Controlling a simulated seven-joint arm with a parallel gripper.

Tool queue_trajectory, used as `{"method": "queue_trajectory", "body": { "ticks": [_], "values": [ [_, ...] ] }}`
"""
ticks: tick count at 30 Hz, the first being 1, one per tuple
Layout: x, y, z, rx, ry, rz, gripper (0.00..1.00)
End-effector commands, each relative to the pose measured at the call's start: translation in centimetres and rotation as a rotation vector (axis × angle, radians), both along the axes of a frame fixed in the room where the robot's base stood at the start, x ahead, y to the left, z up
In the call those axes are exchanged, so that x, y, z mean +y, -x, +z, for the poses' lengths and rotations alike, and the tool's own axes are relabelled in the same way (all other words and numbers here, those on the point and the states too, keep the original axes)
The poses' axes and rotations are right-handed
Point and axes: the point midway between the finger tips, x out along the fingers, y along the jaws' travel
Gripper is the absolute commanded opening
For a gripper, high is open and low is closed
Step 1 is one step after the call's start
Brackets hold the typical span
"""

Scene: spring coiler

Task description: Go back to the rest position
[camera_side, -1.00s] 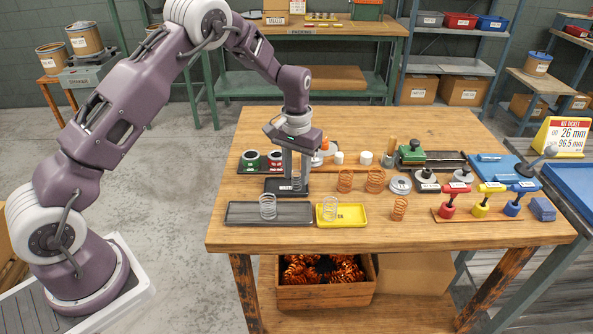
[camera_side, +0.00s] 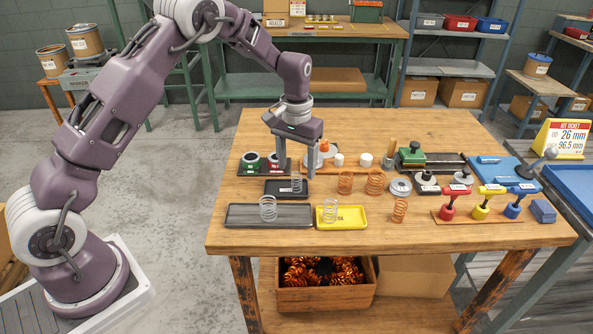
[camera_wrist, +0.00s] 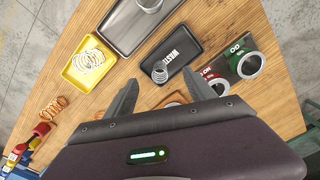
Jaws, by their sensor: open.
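My gripper (camera_side: 296,160) is open and empty above the wooden table. In the side view it hangs over the back of a small black tray (camera_side: 271,189), marked WASTE in the wrist view, with a silver spring (camera_side: 297,183) standing in that tray. In the wrist view my fingers (camera_wrist: 126,98) are spread wide, with the spring (camera_wrist: 160,72) in the tray beyond them, apart from both. A longer dark tray (camera_side: 240,216) holds one silver spring (camera_side: 268,208), and a yellow tray (camera_side: 357,216) holds another (camera_side: 330,210).
Copper springs (camera_side: 345,182) stand right of the black tray. Red and green ringed parts (camera_side: 251,160) sit behind it. Red, yellow and blue handled tools (camera_side: 481,207) and a green block (camera_side: 411,156) are on the right. A ticket sign (camera_side: 562,137) reads 26 mm, 96.5 mm. The air above the table is clear.

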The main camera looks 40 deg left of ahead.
Motion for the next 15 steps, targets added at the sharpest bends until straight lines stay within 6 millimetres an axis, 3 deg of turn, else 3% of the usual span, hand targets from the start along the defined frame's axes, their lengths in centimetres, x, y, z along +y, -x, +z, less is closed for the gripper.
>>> {"method": "queue_trajectory", "body": {
  "ticks": [7,15],
  "values": [
    [0.0,-0.1,1.5,-0.002,0.000,0.000,0.64],
    [0.0,0.0,5.6,-0.001,0.001,-0.001,0.64]
  ]
}}
